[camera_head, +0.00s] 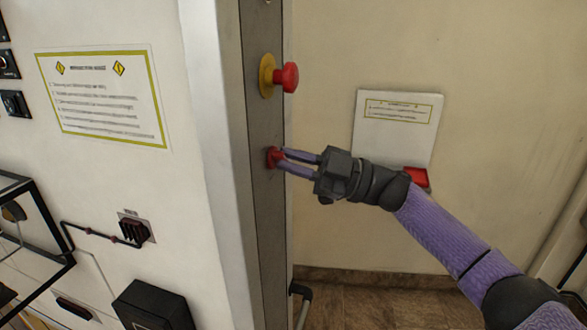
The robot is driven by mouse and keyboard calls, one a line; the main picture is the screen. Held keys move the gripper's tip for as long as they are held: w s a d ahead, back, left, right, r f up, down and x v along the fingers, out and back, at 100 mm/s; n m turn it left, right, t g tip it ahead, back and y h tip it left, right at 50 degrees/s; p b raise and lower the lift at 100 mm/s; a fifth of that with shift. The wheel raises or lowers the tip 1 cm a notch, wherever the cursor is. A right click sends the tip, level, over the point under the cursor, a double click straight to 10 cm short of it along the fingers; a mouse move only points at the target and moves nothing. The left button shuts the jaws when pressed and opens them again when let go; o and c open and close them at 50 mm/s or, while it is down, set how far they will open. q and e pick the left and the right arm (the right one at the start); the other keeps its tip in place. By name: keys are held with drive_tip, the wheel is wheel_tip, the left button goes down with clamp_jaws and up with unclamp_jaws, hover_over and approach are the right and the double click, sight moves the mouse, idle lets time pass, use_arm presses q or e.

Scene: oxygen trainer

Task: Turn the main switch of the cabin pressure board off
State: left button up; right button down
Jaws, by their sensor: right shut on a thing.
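The main switch (272,157) is a small red knob on the narrow grey side face (258,200) of the white cabinet. My right gripper (282,160) reaches in from the right, and its two purple fingers are shut on the red knob, one above and one below. The fingers partly hide the knob, and I cannot tell its turned position. My left gripper is out of view.
A red emergency button (286,77) on a yellow ring sticks out above my right gripper. A white board (395,135) with a red part (417,177) is on the wall behind my arm. A labelled notice (103,97) is on the cabinet front. A black box (153,306) sits below.

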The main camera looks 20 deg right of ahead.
drive_tip(key=shift+n+g, duration=0.4)
drive_tip(key=shift+n, duration=0.4)
drive_tip(key=c, duration=0.7)
unclamp_jaws()
drive_tip(key=shift+b, duration=0.3)
drive_tip(key=b+v, duration=0.3)
drive_tip(key=v, duration=0.7)
